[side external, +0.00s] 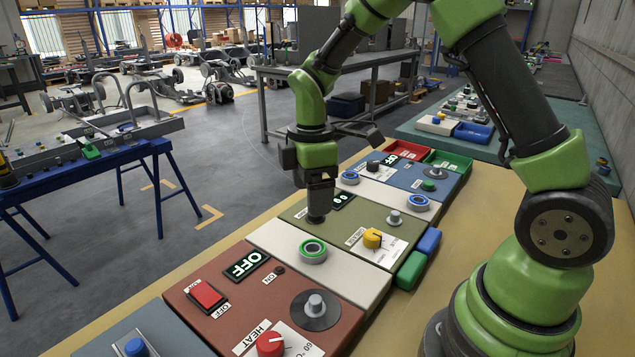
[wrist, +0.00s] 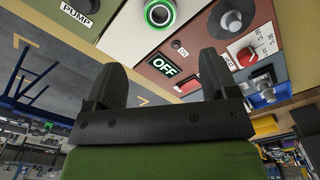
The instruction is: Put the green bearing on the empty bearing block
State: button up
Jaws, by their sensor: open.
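The green bearing (side external: 313,251), a grey ring with a green rim, sits on the cream strip between the red and olive panels. It also shows at the top of the wrist view (wrist: 160,13). My gripper (side external: 318,214) points down over the olive panel, behind the green bearing in the side view and apart from it. Its two fingers (wrist: 162,82) are spread with nothing between them. Grey posts stand on the red panel (side external: 316,306) and the olive panel (side external: 394,217). I cannot tell for sure which part is the empty bearing block.
Two blue-rimmed bearings (side external: 350,178) (side external: 418,203) sit on the farther pale strip. A red switch (side external: 206,294), a red knob (side external: 270,344) and a yellow knob (side external: 372,238) stick up nearby. Green (side external: 410,270) and blue (side external: 428,241) blocks lie beside the panels.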

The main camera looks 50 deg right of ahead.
jog(key=s+a+r+m+t, duration=0.25)
jog(key=s+r+m, duration=0.4)
jog(key=r, duration=0.55)
jog(key=s+a+r+m+t+y, duration=0.1)
jog(key=s+m+t, duration=0.1)
jog(key=s+m, duration=0.2)
jog(key=s+a+r+m+t+y, duration=0.1)
jog(key=s+r+m+t, duration=0.1)
jog(key=s+m, duration=0.2)
jog(key=shift+s+a+r+m+t, duration=0.2)
jog(key=shift+s+r+m+t, duration=0.15)
jog(key=shift+s, duration=1.15)
